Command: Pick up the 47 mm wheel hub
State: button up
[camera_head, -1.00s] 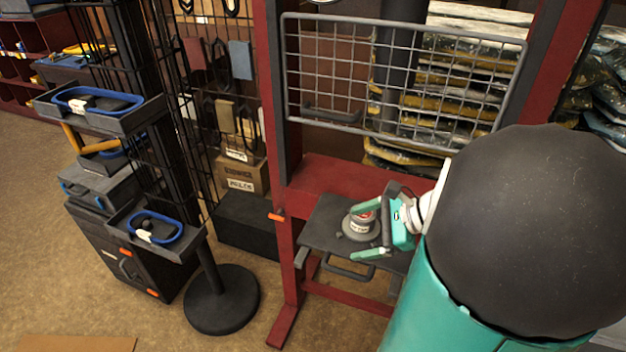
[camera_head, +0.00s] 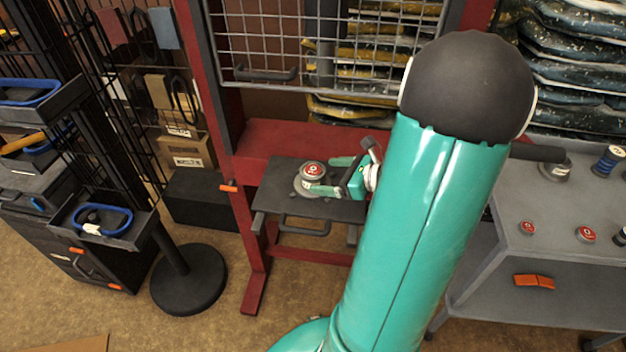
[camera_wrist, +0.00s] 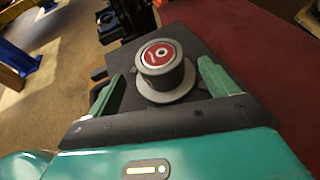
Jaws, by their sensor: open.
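A grey wheel hub (camera_head: 309,178) with a red round label on top and a wide flange at its base stands upright on the dark tray (camera_head: 342,209) of the red frame. It also shows in the wrist view (camera_wrist: 165,76), where its size cannot be read. My gripper (camera_head: 326,176) is at the hub's right side in the head view. In the wrist view my open green fingers (camera_wrist: 158,85) stand one to each side of the hub, with gaps visible. Nothing is held.
A wire mesh guard (camera_head: 330,45) stands above the tray. On the right, a grey cart (camera_head: 510,262) carries several other red-labelled parts. A black post on a round base (camera_head: 189,279) and shelves with blue-rimmed trays (camera_head: 98,221) stand to the left.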

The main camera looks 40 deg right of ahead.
aim_at(319, 172)
jog(key=x, duration=0.5)
jog(key=shift+w+r, duration=0.2)
jog(key=c, duration=1.6)
jog(key=shift+c, duration=0.5)
jog(key=shift+r, duration=0.2)
